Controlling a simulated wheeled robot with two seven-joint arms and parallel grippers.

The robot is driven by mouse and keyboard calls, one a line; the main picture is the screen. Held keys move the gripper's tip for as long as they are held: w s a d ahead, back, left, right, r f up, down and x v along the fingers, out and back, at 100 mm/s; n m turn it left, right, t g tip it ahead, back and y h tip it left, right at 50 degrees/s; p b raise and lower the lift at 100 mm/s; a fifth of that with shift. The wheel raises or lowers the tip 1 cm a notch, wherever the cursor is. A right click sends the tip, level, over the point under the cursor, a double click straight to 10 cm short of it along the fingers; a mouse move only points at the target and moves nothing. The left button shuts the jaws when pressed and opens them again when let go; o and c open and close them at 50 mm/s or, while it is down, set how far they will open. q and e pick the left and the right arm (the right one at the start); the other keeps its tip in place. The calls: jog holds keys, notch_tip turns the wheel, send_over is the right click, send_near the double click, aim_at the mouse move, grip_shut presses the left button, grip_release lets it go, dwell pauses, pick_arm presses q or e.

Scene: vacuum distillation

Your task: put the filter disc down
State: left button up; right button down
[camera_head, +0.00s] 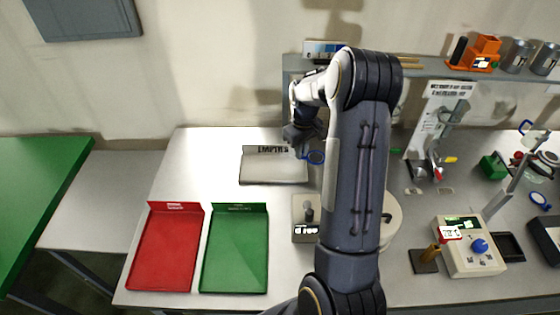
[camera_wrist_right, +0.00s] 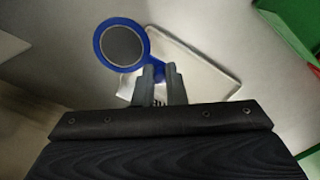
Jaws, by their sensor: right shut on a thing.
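The filter disc (camera_wrist_right: 122,44) is a round grey mesh in a blue ring with a short blue handle. In the right wrist view my right gripper (camera_wrist_right: 158,78) is shut on its handle. In the head view the blue ring (camera_head: 316,157) shows beside my right gripper (camera_head: 300,145), at the right edge of the pale tray with a lettered back plate (camera_head: 262,180). The disc appears to be above the table; its exact height cannot be told. My left gripper is not in view.
A red tray (camera_head: 166,250) and a green tray (camera_head: 236,250) lie at the front left. A small grey device (camera_head: 305,232) stands near my right arm. A shelf (camera_head: 420,68) runs along the back. Glassware and a control box (camera_head: 470,262) stand at the right.

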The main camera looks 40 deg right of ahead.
send_over(279, 169)
jog(key=f, duration=0.7)
jog(key=shift+s+d, duration=0.1)
jog(key=shift+s, duration=0.1)
jog(key=shift+w+f, duration=0.2)
jog(key=shift+f, duration=0.15)
notch_tip(279, 169, down, 3)
jog(key=shift+w+f+b, duration=0.1)
jog(key=shift+f+b, duration=0.05)
jog(key=shift+b, duration=0.85)
jog(key=shift+f, duration=0.1)
jog(key=c, duration=1.5)
grip_release()
